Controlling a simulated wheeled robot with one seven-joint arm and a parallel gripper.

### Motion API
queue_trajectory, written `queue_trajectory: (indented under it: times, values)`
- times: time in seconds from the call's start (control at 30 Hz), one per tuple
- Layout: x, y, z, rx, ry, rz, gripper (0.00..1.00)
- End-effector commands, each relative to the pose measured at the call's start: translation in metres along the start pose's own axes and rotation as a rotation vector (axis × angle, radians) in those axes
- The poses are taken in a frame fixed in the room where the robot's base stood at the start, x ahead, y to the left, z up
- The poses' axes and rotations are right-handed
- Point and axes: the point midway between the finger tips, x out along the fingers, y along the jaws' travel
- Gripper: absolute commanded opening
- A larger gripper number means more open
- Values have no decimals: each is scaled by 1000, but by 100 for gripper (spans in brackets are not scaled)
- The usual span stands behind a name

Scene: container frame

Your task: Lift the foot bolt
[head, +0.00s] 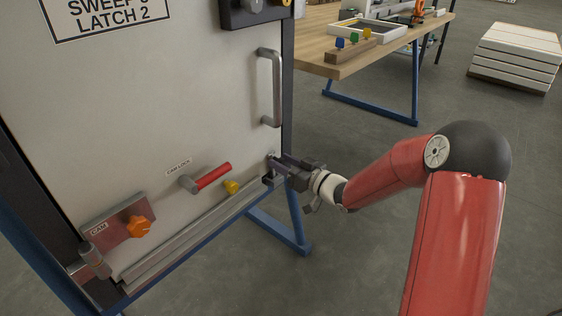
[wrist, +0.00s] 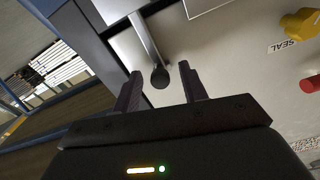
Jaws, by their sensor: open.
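A grey rod with a dark rounded end (wrist: 160,77), which looks like the foot bolt's handle, stands out from the pale door panel (head: 150,90) near its lower right corner. In the head view my gripper mostly hides it. My gripper (head: 275,171) is at that corner, reaching in from the right. In the wrist view its two fingers are apart, with the rod's dark end showing in the gap between them. The fingers do not look closed on it. I cannot tell how deep the end sits between the fingertips.
A red cam lock handle (head: 212,177), a yellow seal knob (head: 231,187) and an orange knob (head: 138,227) on a red plate sit along the door's lower part. A vertical grab handle (head: 270,88) is above my gripper.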

Motion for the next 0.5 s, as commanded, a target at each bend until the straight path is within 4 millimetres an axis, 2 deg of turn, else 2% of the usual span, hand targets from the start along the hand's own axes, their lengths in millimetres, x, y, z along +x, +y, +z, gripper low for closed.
queue_trajectory:
  times: [0.13, 0.37, 0.4, 0.5]
  values:
    - [10, 0, 0, 0, -1, 0, 43]
    - [11, 0, 0, 0, -1, 1, 43]
    - [11, 0, 0, 0, -1, 1, 41]
    - [11, 0, 0, 0, -1, 1, 28]
